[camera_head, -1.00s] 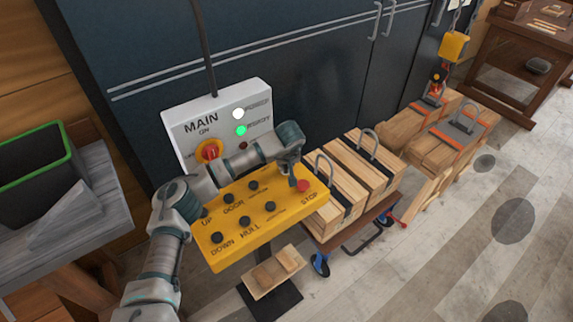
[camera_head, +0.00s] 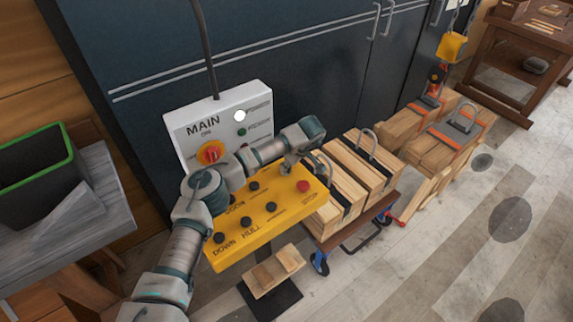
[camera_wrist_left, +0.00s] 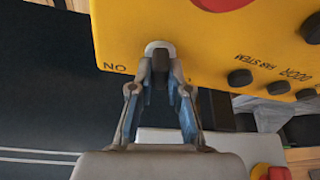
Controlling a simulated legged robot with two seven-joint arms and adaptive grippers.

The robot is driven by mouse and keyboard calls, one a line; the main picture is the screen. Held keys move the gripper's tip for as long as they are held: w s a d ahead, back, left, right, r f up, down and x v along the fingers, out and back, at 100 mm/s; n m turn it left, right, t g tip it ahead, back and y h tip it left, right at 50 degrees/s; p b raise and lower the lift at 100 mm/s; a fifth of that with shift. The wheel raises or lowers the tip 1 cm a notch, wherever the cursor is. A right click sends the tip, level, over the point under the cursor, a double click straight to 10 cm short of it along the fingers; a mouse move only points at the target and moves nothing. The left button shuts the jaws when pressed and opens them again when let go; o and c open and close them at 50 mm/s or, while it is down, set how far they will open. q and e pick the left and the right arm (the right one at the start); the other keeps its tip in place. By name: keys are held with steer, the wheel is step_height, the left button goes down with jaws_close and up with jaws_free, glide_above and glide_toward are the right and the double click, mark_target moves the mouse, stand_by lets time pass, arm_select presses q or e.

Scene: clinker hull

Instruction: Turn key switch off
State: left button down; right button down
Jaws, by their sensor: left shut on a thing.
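The yellow control box (camera_head: 262,222) stands on a post, with black buttons and a red STOP button (camera_head: 303,187). My left gripper (camera_head: 286,170) is at the far right part of its top face. In the left wrist view the gripper (camera_wrist_left: 160,80) is shut on the dark key (camera_wrist_left: 160,62) of the key switch, which has a pale metal collar (camera_wrist_left: 153,46). The word ON is printed beside it. The fingers partly cover the key, so its exact angle is hard to tell. My right gripper is not in view.
Behind the box is the white MAIN panel (camera_head: 180,127) with a red rotary switch (camera_head: 210,153), a lit white lamp (camera_head: 240,116) and a dark green lamp (camera_head: 241,132). Timber blocks (camera_head: 350,175) on a cart stand close at right. A grey bench (camera_head: 100,210) is at left.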

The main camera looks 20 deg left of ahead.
arm_select(q)
steer(key=shift+w+d+n, duration=0.1)
steer(key=shift+n, duration=0.6)
steer(key=shift+n+g, duration=0.4)
steer(key=shift+n, duration=0.2)
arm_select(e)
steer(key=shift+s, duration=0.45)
arm_select(q)
steer(key=shift+r, duration=0.1)
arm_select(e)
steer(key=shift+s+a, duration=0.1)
arm_select(q)
steer(key=c, duration=1.1)
jaws_free()
steer(key=shift+w, duration=0.1)
steer(key=shift+d+y, duration=0.1)
steer(key=shift+y, duration=0.2)
steer(key=v, duration=1.1)
steer(key=shift+w+d+r, duration=0.15)
steer(key=shift+d+r, duration=0.1)
steer(key=shift+r, duration=0.1)
steer(key=shift+a, duration=0.1)
